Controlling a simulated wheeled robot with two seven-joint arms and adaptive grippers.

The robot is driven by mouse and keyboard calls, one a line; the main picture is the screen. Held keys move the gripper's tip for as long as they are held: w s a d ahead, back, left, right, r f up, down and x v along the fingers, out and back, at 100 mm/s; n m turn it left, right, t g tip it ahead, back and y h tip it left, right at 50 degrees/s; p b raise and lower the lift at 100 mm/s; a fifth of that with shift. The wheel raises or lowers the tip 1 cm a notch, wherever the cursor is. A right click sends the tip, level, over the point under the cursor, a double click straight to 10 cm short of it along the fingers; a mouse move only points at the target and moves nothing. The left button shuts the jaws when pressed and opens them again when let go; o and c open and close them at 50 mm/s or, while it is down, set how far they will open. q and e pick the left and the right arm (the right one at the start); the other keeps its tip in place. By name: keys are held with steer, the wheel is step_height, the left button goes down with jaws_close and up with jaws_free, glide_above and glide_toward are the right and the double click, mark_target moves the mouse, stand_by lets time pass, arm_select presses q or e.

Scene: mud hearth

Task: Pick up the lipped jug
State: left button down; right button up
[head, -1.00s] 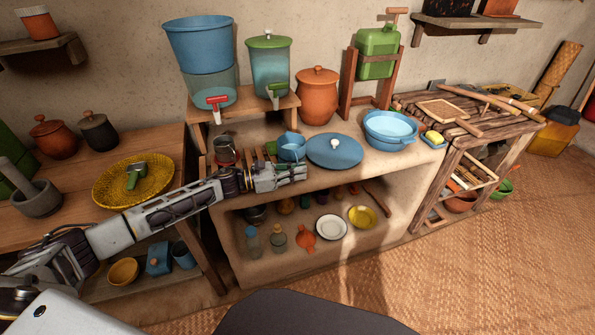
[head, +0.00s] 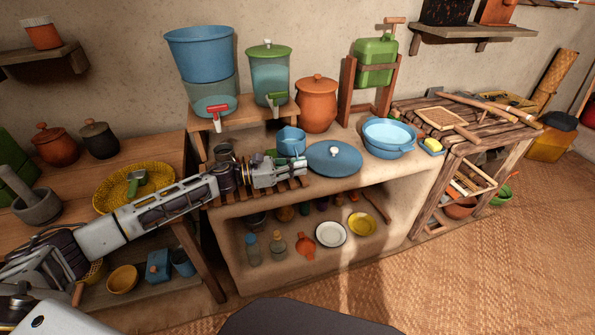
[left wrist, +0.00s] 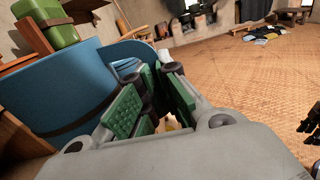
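My left gripper (head: 297,170) is just in front of the jug, low over the front edge of the hearth. In the left wrist view the large blue curved wall (left wrist: 50,85) at the left looks like the jug, close beside the fingers. A dark shape (left wrist: 312,128) at the right edge may be my right gripper.
A blue lid (head: 334,157) and blue basin (head: 390,137) stand right of the jug. A dispenser with a green tap (head: 269,75) is behind it. A slatted rack (head: 275,190) lies under the gripper. Bowls and bottles fill the shelf below.

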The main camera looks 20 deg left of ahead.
mark_target(298, 157)
arm_select(q)
steer(key=shift+r, duration=2.3)
arm_select(e)
steer(key=shift+d+f, duration=0.3)
steer(key=shift+f, duration=0.6)
arm_select(q)
steer(key=shift+p, duration=0.3)
arm_select(e)
steer(key=shift+s, duration=0.1)
